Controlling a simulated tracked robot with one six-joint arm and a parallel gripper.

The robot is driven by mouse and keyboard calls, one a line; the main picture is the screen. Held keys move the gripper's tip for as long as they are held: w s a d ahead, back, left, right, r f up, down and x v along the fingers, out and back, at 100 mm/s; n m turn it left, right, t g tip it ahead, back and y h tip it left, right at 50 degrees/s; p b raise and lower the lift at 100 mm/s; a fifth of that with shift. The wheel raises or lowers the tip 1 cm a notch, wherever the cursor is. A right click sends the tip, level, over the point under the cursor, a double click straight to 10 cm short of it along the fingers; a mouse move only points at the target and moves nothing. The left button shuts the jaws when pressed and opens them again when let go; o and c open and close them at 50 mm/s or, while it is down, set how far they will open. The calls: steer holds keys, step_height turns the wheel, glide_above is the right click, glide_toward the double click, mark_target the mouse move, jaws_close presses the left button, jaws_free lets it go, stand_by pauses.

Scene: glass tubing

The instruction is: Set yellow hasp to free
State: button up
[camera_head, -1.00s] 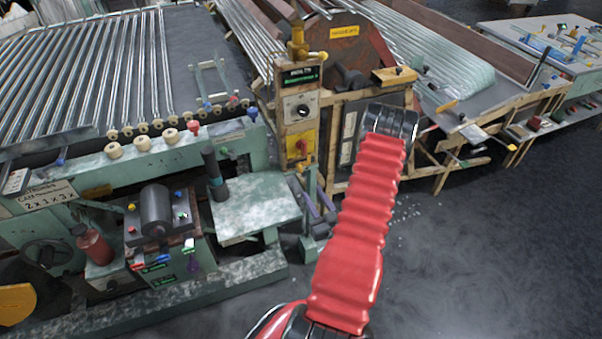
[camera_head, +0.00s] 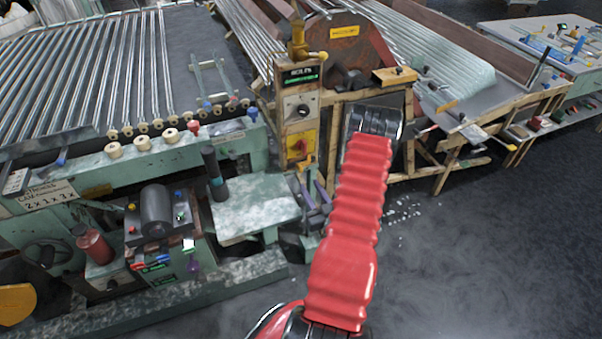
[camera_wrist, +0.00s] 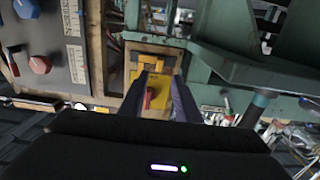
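A yellow panel (camera_head: 300,142) with a red knob sits low on the wooden control post in the head view. A small orange-yellow piece, which looks like the hasp (camera_head: 305,165), is just below it. In the wrist view the yellow panel (camera_wrist: 135,76) with its red handle (camera_wrist: 149,98) shows ahead, and the orange-yellow hasp piece (camera_wrist: 157,60) lies just beyond the fingertips. My gripper (camera_head: 312,184) has its purple fingers apart, just under the hasp; they also show in the wrist view (camera_wrist: 161,78). I cannot tell whether they touch it. The hasp's exact position is unclear.
A post with a green display (camera_head: 300,75) and a black dial rises above the panel. A green-grey table (camera_head: 253,205) stands to the left, with a dark upright cylinder (camera_head: 213,172) beside it.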

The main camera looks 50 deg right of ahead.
mark_target(301, 170)
steer(key=x, duration=0.9)
steer(key=shift+c, duration=0.2)
jaws_close()
stand_by(0.3)
